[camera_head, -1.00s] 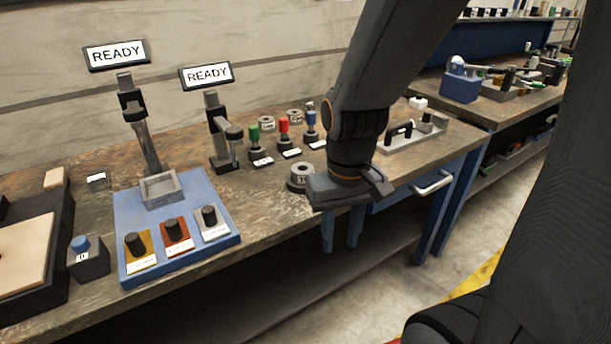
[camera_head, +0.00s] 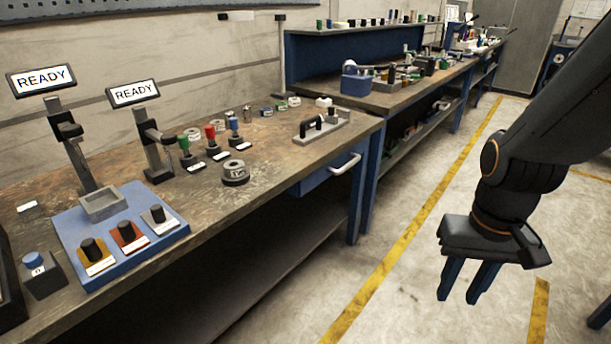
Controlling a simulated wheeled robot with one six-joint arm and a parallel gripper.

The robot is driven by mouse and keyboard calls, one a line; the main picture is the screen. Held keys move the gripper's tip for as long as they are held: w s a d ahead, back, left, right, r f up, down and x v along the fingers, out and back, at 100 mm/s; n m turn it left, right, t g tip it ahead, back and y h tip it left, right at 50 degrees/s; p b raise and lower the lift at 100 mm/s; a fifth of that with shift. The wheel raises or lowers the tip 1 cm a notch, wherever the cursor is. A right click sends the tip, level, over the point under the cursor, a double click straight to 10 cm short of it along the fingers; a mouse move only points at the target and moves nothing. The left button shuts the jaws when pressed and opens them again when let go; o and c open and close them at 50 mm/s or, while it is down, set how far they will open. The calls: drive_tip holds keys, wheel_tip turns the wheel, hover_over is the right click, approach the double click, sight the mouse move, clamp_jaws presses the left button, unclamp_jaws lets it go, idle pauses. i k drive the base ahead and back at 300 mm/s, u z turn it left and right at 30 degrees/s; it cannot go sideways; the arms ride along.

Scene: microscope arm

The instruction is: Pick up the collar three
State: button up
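A grey ring-shaped collar (camera_head: 235,174) lies flat near the front of the workbench, with a mark on its side too small to read surely. Another grey collar (camera_head: 193,133) lies farther back, behind the green-topped tool. A third ring shows partly near the red-topped tool. I cannot tell from the marks which is collar three. My gripper (camera_head: 469,284) hangs over the floor, well right of the bench, fingers down. Its two blue fingers are apart, with nothing between them.
A blue base (camera_head: 185,242) with black knobs and two READY stands is at left. Green, red and blue-topped tools (camera_head: 234,130) stand behind the front collar. A grey holder (camera_head: 322,127) is at the bench's right. Open floor lies right of the bench.

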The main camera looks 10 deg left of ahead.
sight(234, 169)
drive_tip(key=u, duration=0.1)
drive_tip(key=i, duration=1.2)
drive_tip(key=u, duration=1.45)
drive_tip(key=i, duration=0.6)
drive_tip(key=u, duration=0.45)
